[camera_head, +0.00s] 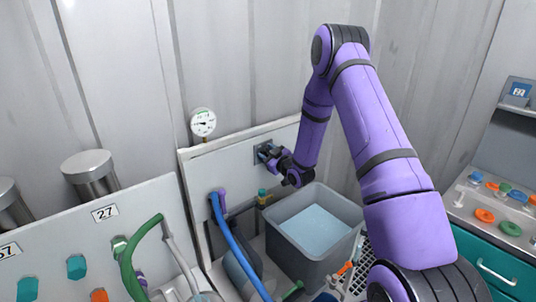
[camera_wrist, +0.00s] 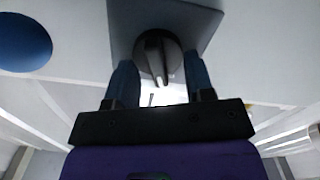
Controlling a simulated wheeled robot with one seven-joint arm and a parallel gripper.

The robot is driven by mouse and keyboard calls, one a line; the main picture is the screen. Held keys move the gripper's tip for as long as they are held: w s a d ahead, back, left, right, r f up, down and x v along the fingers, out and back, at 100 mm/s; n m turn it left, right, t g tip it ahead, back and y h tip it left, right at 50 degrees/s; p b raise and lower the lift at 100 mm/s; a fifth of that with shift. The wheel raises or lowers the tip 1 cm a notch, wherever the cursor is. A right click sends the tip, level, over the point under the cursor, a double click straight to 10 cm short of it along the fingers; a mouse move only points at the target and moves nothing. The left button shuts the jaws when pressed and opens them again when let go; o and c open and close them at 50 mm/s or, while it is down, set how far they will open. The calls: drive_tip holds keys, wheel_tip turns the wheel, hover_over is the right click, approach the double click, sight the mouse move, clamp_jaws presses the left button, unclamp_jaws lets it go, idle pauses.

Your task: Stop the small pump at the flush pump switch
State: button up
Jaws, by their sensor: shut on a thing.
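The flush pump switch is a dark grey rotary knob (camera_wrist: 157,52) on a grey square plate (camera_wrist: 190,18) in the wrist view. In the head view its plate (camera_head: 257,158) is on the white panel (camera_head: 232,150), mostly hidden by my gripper. My gripper (camera_head: 266,153) reaches the plate from the right. The knob's ridge points roughly down the picture, slightly to the right. The small pump cannot be told for certain.
A grey tub (camera_head: 290,245) of pale liquid stands below my gripper. A round gauge (camera_head: 203,122) tops the panel at left. A blue hose (camera_head: 229,240) and a green hose (camera_head: 131,262) run in front. A teal bench (camera_head: 490,258) with coloured rings is at right.

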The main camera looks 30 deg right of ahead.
drive_tip(key=shift+n, duration=0.7)
drive_tip(key=shift+a, duration=0.1)
drive_tip(key=o, duration=0.9)
drive_tip(key=shift+c, duration=0.2)
drive_tip(key=shift+s, duration=0.1)
drive_tip(key=s+d, duration=0.2)
drive_tip(key=s, duration=0.8)
drive_tip(key=shift+s, duration=0.25)
